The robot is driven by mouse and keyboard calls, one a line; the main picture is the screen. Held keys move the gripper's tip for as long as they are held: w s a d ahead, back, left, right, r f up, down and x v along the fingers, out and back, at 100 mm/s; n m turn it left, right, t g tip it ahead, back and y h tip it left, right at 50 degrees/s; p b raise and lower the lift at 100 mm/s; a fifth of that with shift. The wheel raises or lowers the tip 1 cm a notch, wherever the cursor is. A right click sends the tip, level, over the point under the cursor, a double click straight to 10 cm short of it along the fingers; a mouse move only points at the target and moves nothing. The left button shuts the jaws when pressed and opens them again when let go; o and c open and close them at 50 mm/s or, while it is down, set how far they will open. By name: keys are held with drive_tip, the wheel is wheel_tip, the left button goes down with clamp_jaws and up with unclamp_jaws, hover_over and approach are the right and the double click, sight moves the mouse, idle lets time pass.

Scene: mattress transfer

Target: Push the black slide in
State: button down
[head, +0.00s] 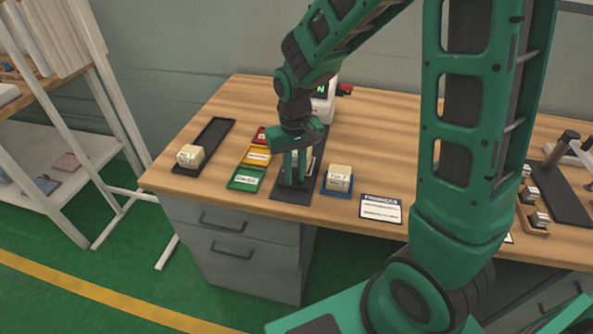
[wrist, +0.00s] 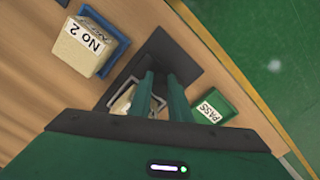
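The black slide (head: 291,194) lies flat on the table, reaching from the white tester with the "N" display (head: 322,103) towards the front edge. It also shows in the wrist view (wrist: 170,52). A pale grey frame with a beige block (wrist: 122,103) inside sits on it, partly hidden by my fingers. My gripper (head: 294,180) points down over the front part of the slide. In the wrist view its two green fingers (wrist: 160,76) stand apart with a narrow gap, and I see nothing held between them. Whether the tips touch the slide is unclear.
Left of the slide are green (head: 246,179), yellow (head: 257,154) and red (head: 260,136) trays, then a black tray (head: 212,134) with a block. Right is a blue tray (head: 337,192) with a "No 2" block (head: 339,176), then a white card (head: 381,208).

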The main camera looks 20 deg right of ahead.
drive_tip(key=w+d, duration=0.1)
drive_tip(key=w, duration=0.1)
drive_tip(key=w+d, duration=0.2)
drive_tip(key=w, duration=0.1)
drive_tip(key=w+d, duration=0.2)
drive_tip(key=shift+w+d, duration=0.2)
drive_tip(key=shift+w, duration=0.15)
drive_tip(key=c, duration=1.9)
unclamp_jaws()
wheel_tip(320, 180, up, 11)
drive_tip(key=shift+f, duration=0.1)
